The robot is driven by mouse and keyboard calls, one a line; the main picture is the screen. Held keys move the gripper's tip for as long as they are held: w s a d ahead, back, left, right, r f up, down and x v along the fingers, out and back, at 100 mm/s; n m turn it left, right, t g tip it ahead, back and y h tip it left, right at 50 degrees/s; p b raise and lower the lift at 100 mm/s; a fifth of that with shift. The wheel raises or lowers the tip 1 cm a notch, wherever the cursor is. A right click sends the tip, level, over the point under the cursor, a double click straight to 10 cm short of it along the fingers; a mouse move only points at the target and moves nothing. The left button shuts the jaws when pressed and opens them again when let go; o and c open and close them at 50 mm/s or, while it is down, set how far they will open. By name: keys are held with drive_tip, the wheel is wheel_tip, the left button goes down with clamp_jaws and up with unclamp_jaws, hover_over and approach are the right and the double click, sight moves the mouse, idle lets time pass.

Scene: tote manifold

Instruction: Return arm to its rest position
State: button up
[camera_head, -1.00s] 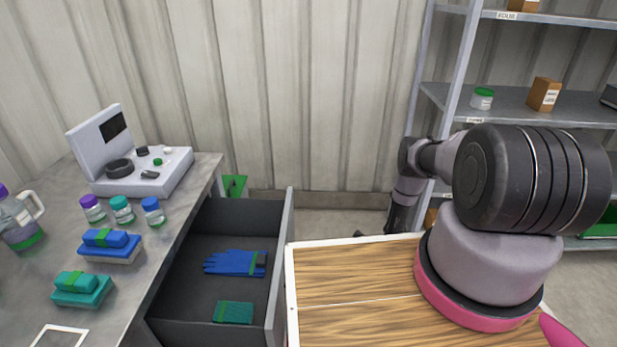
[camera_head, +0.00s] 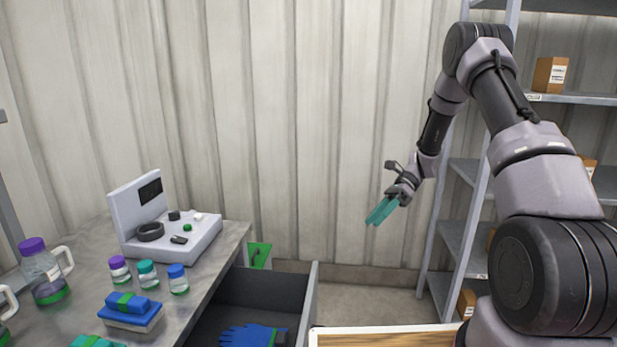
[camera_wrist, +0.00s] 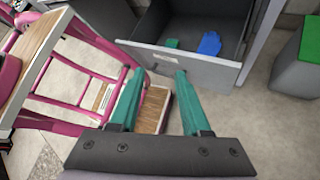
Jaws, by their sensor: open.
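My arm shows at the right of the head view, raised and bent, with the forearm hanging down and to the left. My gripper (camera_head: 381,210) is in the air in front of the corrugated wall, right of the open drawer. Its teal fingers also show in the wrist view (camera_wrist: 158,82), spread apart with nothing between them. In the wrist view they point down past the drawer front (camera_wrist: 190,65) toward the floor and a pink frame.
The open drawer (camera_head: 262,292) holds blue gloves (camera_head: 250,336). The counter (camera_head: 75,270) at left bears a device (camera_head: 170,230), bottles and stacked cloths. Metal shelves (camera_head: 470,175) with boxes stand behind my arm. A green-lidded bin (camera_wrist: 300,72) stands beside the drawer.

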drive_tip(key=s+d+r+n+t+h, duration=0.25)
drive_tip(key=s+r+n+t, duration=0.35)
drive_tip(key=r, duration=0.8)
drive_tip(key=s+d+r+n+t+h, duration=0.1)
drive_tip(key=s+r+n+t+h, duration=0.15)
drive_tip(key=s+r, duration=0.8)
drive_tip(key=s+d+r+n+t+h, duration=0.1)
drive_tip(key=s+r+n+t+h, duration=0.1)
drive_tip(key=s+r+n+t, duration=0.3)
drive_tip(key=v, duration=0.3)
drive_tip(key=shift+r, duration=0.35)
